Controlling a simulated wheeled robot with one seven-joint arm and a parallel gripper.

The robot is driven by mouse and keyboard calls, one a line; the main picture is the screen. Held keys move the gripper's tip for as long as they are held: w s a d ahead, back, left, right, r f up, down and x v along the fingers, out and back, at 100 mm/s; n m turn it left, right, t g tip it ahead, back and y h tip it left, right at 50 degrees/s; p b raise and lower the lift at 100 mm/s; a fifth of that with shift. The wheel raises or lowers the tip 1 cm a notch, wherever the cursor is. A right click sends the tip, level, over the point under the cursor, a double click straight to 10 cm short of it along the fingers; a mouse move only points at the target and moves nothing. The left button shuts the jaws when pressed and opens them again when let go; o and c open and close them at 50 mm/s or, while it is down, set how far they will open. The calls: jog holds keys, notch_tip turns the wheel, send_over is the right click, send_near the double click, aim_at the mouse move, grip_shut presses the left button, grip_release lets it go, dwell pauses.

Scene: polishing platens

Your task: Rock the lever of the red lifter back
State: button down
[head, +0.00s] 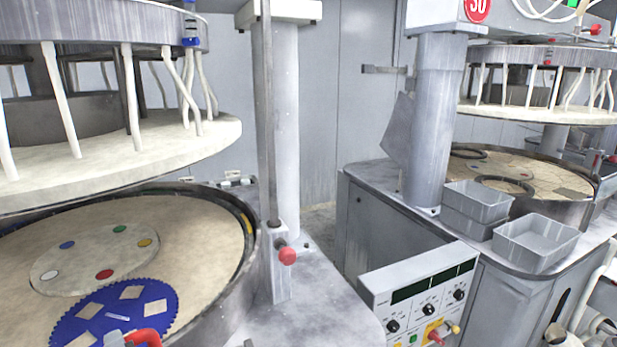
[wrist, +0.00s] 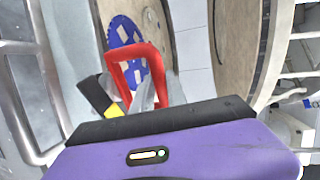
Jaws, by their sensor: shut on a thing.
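The red lifter (wrist: 137,47) shows in the wrist view as a red loop-shaped handle in front of my gripper (wrist: 147,92). The grey fingers are shut on it, inside the outline of the loop; the exact contact is partly hidden. A black piece with a yellow end (wrist: 99,95) sticks out to the left of the fingers; I cannot tell whether it is the lever. In the head view only the top of the red lifter (head: 145,336) shows at the bottom edge, over the blue toothed disc (head: 70,322). My gripper is not clear there.
The blue disc lies on the round left platen (head: 200,275), beside a pale disc with coloured dots (head: 92,262). An upper plate (head: 190,150) hangs above. A post with a red knob (head: 287,256) stands right of the platen. A control panel (head: 420,300) and grey bins (head: 537,243) are farther right.

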jog(key=shift+f+v, duration=0.15)
jog(key=shift+v, duration=0.8)
jog(key=shift+f+v, duration=0.1)
jog(key=shift+v, duration=0.9)
jog(key=shift+s, duration=0.15)
